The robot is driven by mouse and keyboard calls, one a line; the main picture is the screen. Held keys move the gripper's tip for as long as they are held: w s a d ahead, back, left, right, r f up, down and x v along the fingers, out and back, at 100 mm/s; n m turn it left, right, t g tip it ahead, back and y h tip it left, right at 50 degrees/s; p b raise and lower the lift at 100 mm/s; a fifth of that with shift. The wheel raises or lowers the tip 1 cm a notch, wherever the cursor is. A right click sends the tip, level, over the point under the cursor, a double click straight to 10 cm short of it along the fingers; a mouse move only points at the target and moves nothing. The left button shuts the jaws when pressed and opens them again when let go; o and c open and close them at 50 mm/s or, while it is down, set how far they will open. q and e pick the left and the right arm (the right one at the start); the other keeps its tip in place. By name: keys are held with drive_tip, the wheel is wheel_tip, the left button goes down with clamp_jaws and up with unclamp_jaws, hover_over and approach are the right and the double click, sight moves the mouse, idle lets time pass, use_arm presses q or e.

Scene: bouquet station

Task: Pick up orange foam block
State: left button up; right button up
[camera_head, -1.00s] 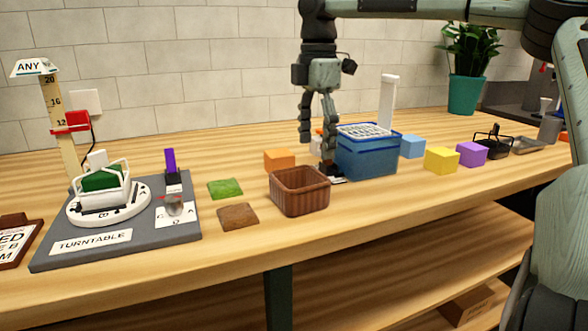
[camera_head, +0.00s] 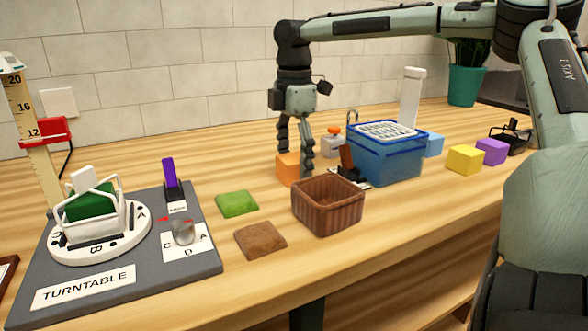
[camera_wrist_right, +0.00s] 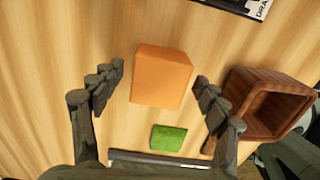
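The orange foam block (camera_head: 287,170) stands on the wooden table behind the brown woven basket (camera_head: 327,208). My right gripper (camera_head: 293,160) is at the block in the head view, its fingers partly overlapping it. In the right wrist view the orange block (camera_wrist_right: 161,77) lies between and a little beyond the two fingertips. The fingers of my right gripper (camera_wrist_right: 158,84) are spread wide, with gaps on both sides of the block. The right gripper is open and empty. My left gripper is not in view.
The basket (camera_wrist_right: 268,103) is close to the right finger in the wrist view. A green square (camera_head: 237,203) and a brown square (camera_head: 260,240) lie in front. A blue container (camera_head: 385,160) stands right, the turntable board (camera_head: 120,285) left.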

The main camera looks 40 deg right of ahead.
drive_tip(key=c, duration=0.7)
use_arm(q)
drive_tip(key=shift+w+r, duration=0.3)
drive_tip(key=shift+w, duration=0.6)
use_arm(e)
drive_tip(key=shift+r, duration=0.1)
drive_tip(key=shift+c, duration=0.8)
